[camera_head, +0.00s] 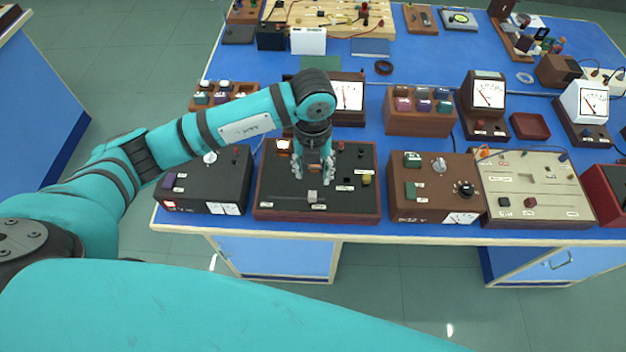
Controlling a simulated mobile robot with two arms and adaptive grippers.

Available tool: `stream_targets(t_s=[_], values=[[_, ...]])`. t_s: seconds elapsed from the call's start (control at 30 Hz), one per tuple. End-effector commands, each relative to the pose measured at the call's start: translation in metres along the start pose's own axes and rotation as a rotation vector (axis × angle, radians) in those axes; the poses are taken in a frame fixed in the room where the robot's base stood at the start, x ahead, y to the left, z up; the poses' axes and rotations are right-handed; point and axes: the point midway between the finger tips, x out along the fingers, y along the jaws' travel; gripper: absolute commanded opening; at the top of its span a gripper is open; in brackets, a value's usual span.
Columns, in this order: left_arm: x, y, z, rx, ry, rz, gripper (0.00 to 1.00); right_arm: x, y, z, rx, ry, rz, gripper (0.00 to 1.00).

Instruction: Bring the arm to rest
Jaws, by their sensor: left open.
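My left arm comes in from the left, reaches over the bench and bends down at the wrist. My left gripper (313,174) points down, open and empty, above the dark panel box (275,192) with a slider, a lit indicator and several small knobs. I cannot tell whether the fingertips touch the panel. The gripper covers part of the panel's upper middle. My right gripper is not in view.
A black box (232,177) stands left of the panel and a brown box (432,200) right of it. Behind are analog meters (349,98) and a wooden block rack (420,122). A cream panel (540,185) sits further right on the blue bench (395,152).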

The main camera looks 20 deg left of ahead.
Motion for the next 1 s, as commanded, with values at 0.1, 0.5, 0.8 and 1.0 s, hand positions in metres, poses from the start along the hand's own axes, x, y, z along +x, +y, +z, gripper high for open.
stream_targets(t_s=[0.1, 0.5, 0.8, 1.0], values=[[-0.014, 0.000, 0.001, 0.000, -0.001, -0.001, 0.44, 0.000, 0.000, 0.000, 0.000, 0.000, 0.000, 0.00], [-0.021, 0.000, 0.000, -0.001, 0.000, 0.001, 0.44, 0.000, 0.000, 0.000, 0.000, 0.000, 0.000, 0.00], [-0.020, -0.003, -0.002, 0.006, 0.006, -0.012, 0.44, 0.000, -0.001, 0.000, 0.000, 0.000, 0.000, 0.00], [-0.019, -0.064, -0.049, 0.114, 0.125, -0.303, 0.44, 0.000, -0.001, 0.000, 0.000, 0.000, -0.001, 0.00]])
